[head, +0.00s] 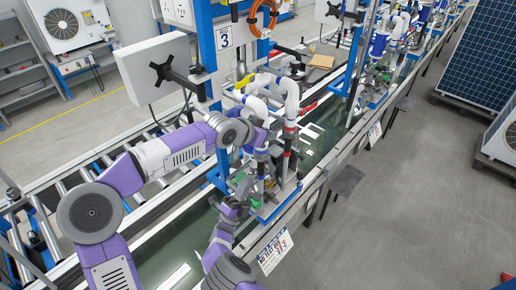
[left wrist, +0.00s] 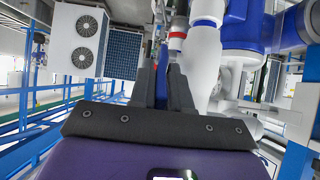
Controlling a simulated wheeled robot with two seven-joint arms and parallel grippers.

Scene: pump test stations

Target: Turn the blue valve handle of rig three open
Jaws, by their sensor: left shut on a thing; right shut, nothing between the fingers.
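Rig three's white pipes (head: 292,100) stand beside its sign with a 3 (head: 224,37) in the head view. The blue valve handle (left wrist: 163,74) shows in the left wrist view as a narrow blue strip between the dark fingers of my left gripper (left wrist: 166,72), which is shut on it. In the head view my left arm reaches the pipes from the left, and its fingers and the handle cannot be made out there. My right gripper (head: 236,205) is shut and empty, low in front of the rig, near green parts. How far the handle is turned is unclear.
A monitor (head: 157,68) stands behind my left arm. An orange hose coil (head: 262,18) hangs above the rig. Conveyor rollers (head: 45,222) run along the left, and more pump rigs (head: 385,45) line the conveyor further back. The grey floor at right is mostly clear.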

